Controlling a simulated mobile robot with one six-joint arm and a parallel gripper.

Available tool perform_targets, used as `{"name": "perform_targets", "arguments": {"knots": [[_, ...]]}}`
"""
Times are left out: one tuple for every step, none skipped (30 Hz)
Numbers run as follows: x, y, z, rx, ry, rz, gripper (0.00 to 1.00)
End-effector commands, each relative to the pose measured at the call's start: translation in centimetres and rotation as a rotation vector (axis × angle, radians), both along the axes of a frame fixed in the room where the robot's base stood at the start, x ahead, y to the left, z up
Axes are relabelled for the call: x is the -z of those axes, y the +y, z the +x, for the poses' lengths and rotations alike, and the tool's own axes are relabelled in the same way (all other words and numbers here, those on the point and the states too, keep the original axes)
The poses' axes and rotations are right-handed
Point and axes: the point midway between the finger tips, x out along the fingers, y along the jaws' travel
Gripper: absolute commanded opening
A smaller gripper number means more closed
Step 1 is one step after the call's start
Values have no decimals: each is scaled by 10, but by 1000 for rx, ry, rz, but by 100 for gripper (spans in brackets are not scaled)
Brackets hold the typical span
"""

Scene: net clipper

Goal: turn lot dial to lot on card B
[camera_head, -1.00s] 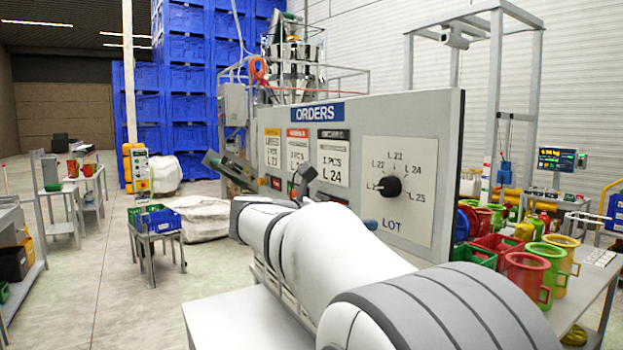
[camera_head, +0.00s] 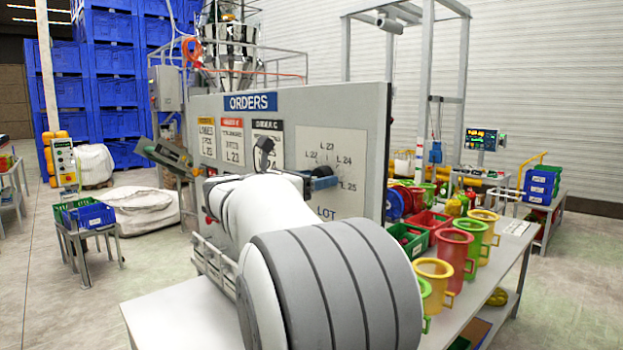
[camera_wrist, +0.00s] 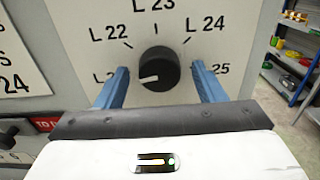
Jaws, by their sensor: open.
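The black lot dial (camera_wrist: 158,69) is a round knob on a white plate marked L 22, L 23, L 24 and L 25, plus a leftmost label partly covered by a finger. Its white pointer points left, slightly down, towards that leftmost label. My gripper (camera_wrist: 160,84) is open, with one blue finger on each side of the knob and a visible gap at both sides. In the head view the dial (camera_head: 323,171) is partly behind my gripper. Card B (camera_head: 230,141), with a red header, reads L 23.
The cards hang on the grey ORDERS panel (camera_head: 290,100); card C (camera_head: 268,140) is beside the dial plate. Red, green and yellow mugs (camera_head: 456,252) stand on the table at right. Blue crates (camera_head: 108,90) are stacked behind at left.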

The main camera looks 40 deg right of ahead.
Motion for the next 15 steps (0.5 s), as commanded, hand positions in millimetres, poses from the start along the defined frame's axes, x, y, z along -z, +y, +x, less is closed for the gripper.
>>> {"name": "perform_targets", "arguments": {"knots": [[0, 0, 0, 0, 0, 0, 63], [0, 0, 0, 0, 0, 0, 63], [0, 0, 0, -1, 0, 0, 61], [0, 0, 0, -1, 0, 0, 59], [0, 1, 0, -1, 0, 0, 57], [0, 1, 0, -1, 0, 1, 53], [0, 1, 0, -1, 0, 1, 51], [0, 1, 0, -1, 0, 1, 48], [0, 1, 0, -1, 0, 1, 45], [0, 1, 0, -1, 0, 1, 43], [0, 1, 0, -1, 0, 1, 40], [0, 1, 0, -1, 0, 1, 37], [0, 1, 0, -1, 0, 1, 34], [0, 1, 0, -1, 0, 1, 32], [0, 1, 0, -1, 0, 1, 29]]}}
